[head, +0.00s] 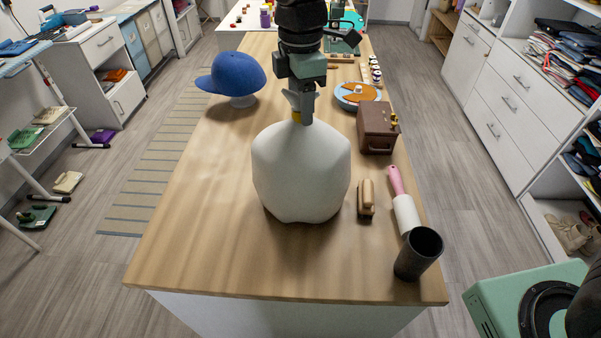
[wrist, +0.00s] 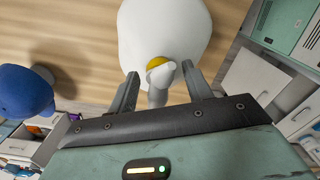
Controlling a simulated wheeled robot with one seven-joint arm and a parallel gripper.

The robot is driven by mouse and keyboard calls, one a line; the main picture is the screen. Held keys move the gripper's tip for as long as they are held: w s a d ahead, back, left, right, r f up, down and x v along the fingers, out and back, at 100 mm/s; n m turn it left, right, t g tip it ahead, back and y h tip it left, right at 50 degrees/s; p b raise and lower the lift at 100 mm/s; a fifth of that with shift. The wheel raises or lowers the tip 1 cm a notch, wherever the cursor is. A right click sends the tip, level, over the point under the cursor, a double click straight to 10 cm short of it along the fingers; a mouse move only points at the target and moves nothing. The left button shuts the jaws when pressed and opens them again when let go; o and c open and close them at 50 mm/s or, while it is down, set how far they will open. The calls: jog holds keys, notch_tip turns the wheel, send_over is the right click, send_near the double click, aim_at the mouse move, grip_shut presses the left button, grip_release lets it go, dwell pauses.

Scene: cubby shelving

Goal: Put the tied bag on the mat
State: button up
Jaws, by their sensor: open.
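The tied bag (head: 300,175) is a large white bag standing upright on the wooden table, with a yellow tie at its neck. My gripper (head: 301,112) is above it, pointing down at the neck. In the wrist view the bag (wrist: 165,25) fills the top middle. The open fingers of my gripper (wrist: 160,86) are on either side of its knotted top; I cannot tell whether they touch it. A grey-beige striped mat (head: 150,170) lies on the floor left of the table, partly hidden by the table.
On the table (head: 190,250) are a blue cap (head: 232,75) on a stand, a brown box (head: 377,130), a brush (head: 366,198), a lint roller (head: 402,205) and a black cup (head: 418,254). The table's front left is clear. Shelving (head: 505,80) stands right.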

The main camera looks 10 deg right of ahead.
jog(key=shift+c, duration=0.3)
grip_shut()
jog(key=shift+w+r, duration=0.1)
jog(key=shift+r, duration=0.05)
dwell(1.0)
